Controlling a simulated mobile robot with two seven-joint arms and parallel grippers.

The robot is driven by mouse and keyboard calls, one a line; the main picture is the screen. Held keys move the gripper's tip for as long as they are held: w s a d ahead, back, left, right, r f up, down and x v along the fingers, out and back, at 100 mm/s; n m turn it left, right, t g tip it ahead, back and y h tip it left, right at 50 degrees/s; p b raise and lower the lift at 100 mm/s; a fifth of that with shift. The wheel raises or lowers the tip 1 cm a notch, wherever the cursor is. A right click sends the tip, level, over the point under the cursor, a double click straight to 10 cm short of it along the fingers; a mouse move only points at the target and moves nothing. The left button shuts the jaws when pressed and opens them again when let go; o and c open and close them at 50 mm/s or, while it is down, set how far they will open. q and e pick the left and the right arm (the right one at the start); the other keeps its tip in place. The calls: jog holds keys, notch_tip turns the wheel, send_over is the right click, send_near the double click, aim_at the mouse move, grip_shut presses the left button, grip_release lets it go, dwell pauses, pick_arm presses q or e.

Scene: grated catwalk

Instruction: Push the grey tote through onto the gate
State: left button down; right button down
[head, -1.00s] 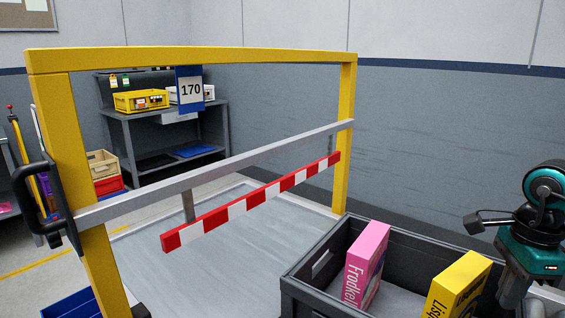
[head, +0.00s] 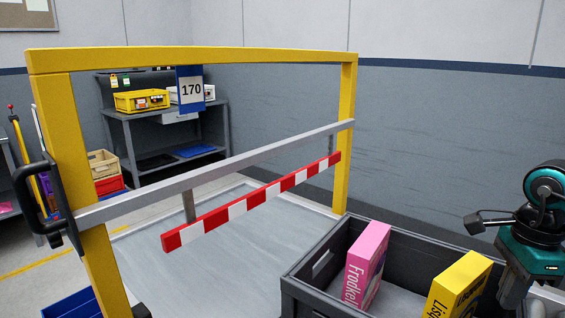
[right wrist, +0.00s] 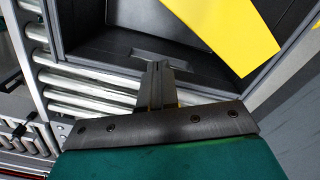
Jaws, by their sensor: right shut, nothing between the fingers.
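The grey tote (head: 312,296) stands at the lower right of the head view, on this side of the yellow gate frame (head: 190,58). It holds a pink box (head: 366,262) and a yellow box (head: 458,287). A grey rail (head: 240,157) and a red-and-white striped bar (head: 251,202) cross the frame. My right gripper (right wrist: 155,70) is shut and empty, its fingertips close by the tote's wall below the handle slot; I cannot tell whether they touch. In the head view its fingers are hidden at the right edge. My left gripper is not in view.
Conveyor rollers (right wrist: 75,98) run under and beside the tote in the wrist view. Past the frame lies a bare grey platform (head: 240,245). A black handle (head: 45,205) sits on the left post.

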jog(key=shift+f, duration=0.1)
